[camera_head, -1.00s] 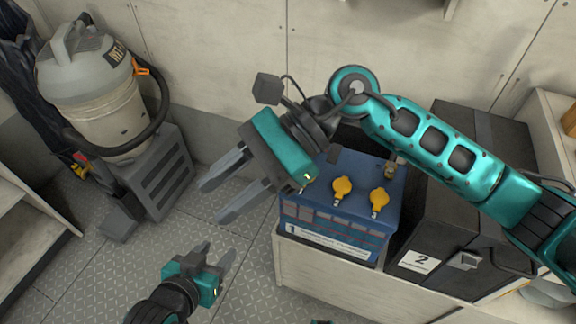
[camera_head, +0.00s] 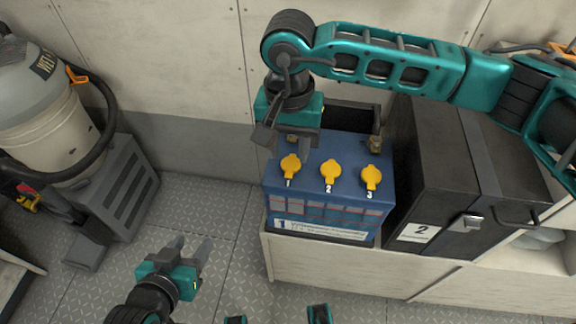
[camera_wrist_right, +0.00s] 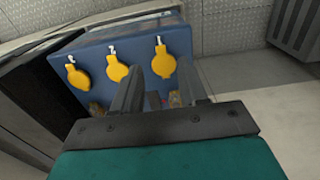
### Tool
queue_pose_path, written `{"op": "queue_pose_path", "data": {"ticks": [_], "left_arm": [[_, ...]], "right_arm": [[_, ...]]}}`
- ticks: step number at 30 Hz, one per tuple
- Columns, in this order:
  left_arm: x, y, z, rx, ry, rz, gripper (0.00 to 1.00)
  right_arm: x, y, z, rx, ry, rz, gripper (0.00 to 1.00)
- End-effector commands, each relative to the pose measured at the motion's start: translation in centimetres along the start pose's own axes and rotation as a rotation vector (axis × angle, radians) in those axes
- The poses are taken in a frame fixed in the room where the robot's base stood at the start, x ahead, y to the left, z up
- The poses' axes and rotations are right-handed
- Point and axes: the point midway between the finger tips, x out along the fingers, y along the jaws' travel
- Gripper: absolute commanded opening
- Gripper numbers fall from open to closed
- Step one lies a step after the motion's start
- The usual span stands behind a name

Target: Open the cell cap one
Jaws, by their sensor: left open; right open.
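Cell cap one (camera_head: 290,166) is a yellow cap marked 1, the leftmost of three on top of the blue battery (camera_head: 325,195). It looks closed. In the right wrist view cap one (camera_wrist_right: 163,62) is the rightmost cap, lying in line with the gap between the fingers. My right gripper (camera_head: 290,145) is open and empty, pointing down just behind cap one; I cannot tell whether it touches it. My left gripper (camera_head: 192,247) is open and empty over the floor, left of the battery.
Cap two (camera_head: 330,171) and cap three (camera_head: 371,178) sit to the right on the battery. A black box (camera_head: 455,170) marked 2 stands right of it. A vacuum (camera_head: 50,100) stands at the left. The floor between is clear.

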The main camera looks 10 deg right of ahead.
Motion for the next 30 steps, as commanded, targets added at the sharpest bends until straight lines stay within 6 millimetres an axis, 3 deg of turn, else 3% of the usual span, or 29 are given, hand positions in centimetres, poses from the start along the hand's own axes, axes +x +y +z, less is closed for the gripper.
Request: {"op": "queue_pose_path", "data": {"ticks": [3, 9, 21, 30], "left_arm": [[0.2, 0.0, 0.4, -0.003, -0.001, 0.000, 0.51], [0.4, 0.0, 0.7, -0.002, -0.001, 0.000, 0.51], [0.4, -0.2, 0.8, 0.006, -0.002, -0.001, 0.51], [0.4, -0.3, 0.8, 0.011, -0.002, -0.002, 0.51]], "right_arm": [[2.6, 0.0, 0.1, 0.000, -0.003, 0.001, 0.43], [5.1, 0.0, 0.1, 0.000, -0.002, -0.001, 0.43], [5.9, -0.1, 0.1, -0.001, -0.001, -0.002, 0.43], [5.9, -0.1, 0.1, -0.001, -0.001, -0.002, 0.16]]}}
